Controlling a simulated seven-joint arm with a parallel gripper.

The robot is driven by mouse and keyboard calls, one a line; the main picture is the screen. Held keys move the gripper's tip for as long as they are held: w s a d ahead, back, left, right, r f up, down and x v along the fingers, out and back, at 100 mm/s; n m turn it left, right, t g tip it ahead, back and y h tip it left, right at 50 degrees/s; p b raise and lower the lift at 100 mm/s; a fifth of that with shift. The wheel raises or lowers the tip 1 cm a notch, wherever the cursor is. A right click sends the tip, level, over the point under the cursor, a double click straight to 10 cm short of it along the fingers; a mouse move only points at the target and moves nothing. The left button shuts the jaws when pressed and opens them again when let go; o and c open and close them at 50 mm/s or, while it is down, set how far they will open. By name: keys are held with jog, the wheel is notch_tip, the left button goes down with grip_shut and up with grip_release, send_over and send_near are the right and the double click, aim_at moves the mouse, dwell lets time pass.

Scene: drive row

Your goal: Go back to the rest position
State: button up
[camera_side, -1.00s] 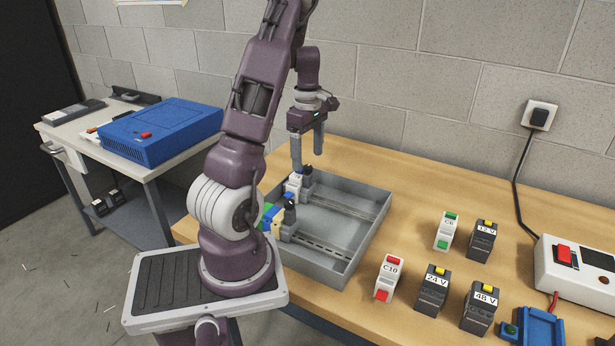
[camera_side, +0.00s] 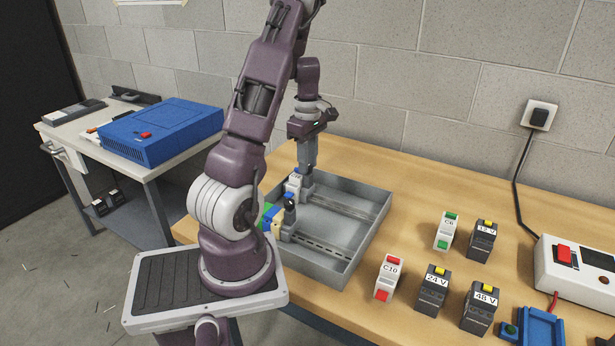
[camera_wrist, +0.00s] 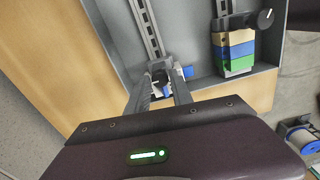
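My gripper (camera_side: 309,160) points down over the back left of a grey metal tray (camera_side: 372,222). Its fingers overlap in the side view, with tips at a small dark end piece beside a white module (camera_side: 293,184). In the wrist view two fingers (camera_wrist: 161,88) stand apart on either side of a small white, black and blue part (camera_wrist: 160,77). I cannot tell whether they press on it. No rest position is marked in view.
The tray holds two slotted rails and a row of beige, blue and green blocks (camera_wrist: 235,50). C10 (camera_side: 388,278), C6 (camera_side: 446,231) and several dark voltage modules stand right of the tray. A blue case (camera_side: 165,128) sits on a side table.

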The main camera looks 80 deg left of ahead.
grip_shut()
jog(key=shift+s+a, duration=0.2)
jog(key=m, duration=0.7)
jog(key=shift+c, duration=2.2)
grip_release()
jog(key=m, duration=0.3)
jog(key=shift+m, duration=0.3)
jog(key=m, duration=0.6)
jog(key=shift+s, duration=0.1)
jog(key=o, duration=1.7)
jog(key=shift+m, duration=0.3)
jog(key=shift+c, duration=0.2)
jog(key=shift+r, duration=0.1)
